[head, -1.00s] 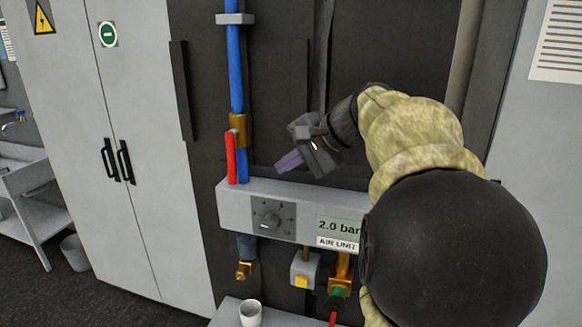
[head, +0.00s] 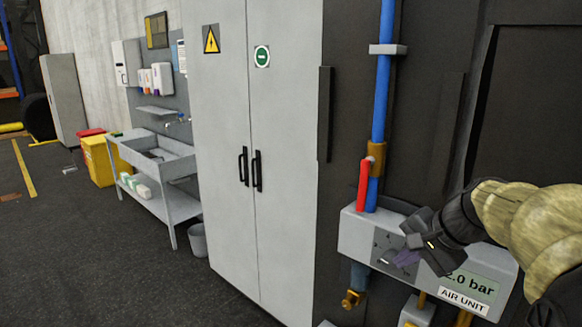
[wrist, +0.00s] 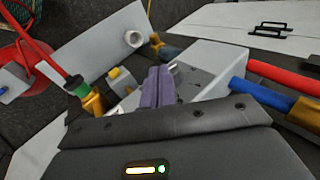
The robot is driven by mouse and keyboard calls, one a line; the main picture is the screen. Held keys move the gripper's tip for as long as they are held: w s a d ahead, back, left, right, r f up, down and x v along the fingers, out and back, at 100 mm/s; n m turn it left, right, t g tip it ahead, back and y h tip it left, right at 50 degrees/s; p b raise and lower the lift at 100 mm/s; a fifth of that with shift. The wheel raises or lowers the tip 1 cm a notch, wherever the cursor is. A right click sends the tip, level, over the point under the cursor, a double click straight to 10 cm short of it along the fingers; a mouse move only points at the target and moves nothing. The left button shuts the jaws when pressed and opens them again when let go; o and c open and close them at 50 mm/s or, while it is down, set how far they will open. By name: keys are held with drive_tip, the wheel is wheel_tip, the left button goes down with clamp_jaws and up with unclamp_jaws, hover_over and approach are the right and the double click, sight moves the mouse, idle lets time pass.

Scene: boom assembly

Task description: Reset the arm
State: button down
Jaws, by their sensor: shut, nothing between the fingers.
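My gripper (head: 405,258) is at the right of the head view, in front of the air unit (head: 358,232), and covers much of its dial plate. In the wrist view its purple fingers (wrist: 158,86) are together with nothing between them. The air unit's display reads 2.0 bar, its first digit partly cut off from sight. In the wrist view the unit's grey box (wrist: 205,75) lies behind and to the right of the fingers. I cannot tell whether the fingers touch it. My arm, in a camouflage sleeve, comes in from the right edge.
A blue pipe with a red lever (head: 364,185) rises above the unit. A tall grey cabinet (head: 225,120) stands left of it. Further left are a sink bench (head: 155,160), a bin (head: 197,240) and a yellow container (head: 98,160).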

drive_tip(key=s+a+f+n+g+h, duration=0.1)
drive_tip(key=s+a+f+n, duration=0.1)
drive_tip(key=f, duration=0.4)
drive_tip(key=s+a+f+n+g+h, duration=0.1)
drive_tip(key=s+a+f+n, duration=0.2)
drive_tip(key=s+f+n, duration=0.2)
drive_tip(key=s+a+f+n+g+h, duration=0.1)
drive_tip(key=s+a+f+n+h, duration=0.1)
drive_tip(key=s+f, duration=0.3)
wheel_tip(320, 180, down, 4)
drive_tip(key=shift+a+f+n, duration=0.25)
drive_tip(key=shift+a+n, duration=0.3)
drive_tip(key=shift+n, duration=0.25)
